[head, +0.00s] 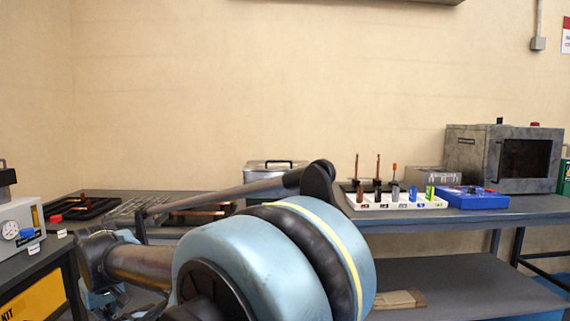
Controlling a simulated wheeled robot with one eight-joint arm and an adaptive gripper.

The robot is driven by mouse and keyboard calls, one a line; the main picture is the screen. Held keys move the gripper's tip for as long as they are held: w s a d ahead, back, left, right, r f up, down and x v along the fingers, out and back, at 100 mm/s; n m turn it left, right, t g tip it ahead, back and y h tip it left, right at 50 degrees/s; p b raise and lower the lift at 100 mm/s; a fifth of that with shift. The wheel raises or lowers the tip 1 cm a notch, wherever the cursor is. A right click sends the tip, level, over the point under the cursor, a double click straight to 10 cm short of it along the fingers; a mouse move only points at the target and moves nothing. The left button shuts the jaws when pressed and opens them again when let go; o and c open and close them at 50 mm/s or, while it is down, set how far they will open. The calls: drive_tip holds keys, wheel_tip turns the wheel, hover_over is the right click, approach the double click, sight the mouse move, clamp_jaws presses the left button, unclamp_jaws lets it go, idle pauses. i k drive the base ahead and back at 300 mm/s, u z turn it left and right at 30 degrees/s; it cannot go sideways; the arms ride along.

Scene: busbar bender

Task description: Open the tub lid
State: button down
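A silver metal tub (253,174) stands at the back of the grey bench, against the wall. Its lid, with a black handle (276,163) on top, appears to lie closed on it. My arm crosses the front of the picture and hides the tub's lower right part. I cannot make out my gripper's fingers in this view. The arm's far links run to the lower left, well in front of the tub.
Black trays (83,208) lie on the bench at left. A white rack (396,202) with upright tools, a blue case (470,198) and a grey oven-like box (502,158) stand at right. A white instrument (20,224) sits at far left.

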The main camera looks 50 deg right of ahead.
sight(278, 161)
drive_tip(key=z, duration=0.55)
drive_tip(key=i, duration=0.85)
drive_tip(key=z, duration=0.55)
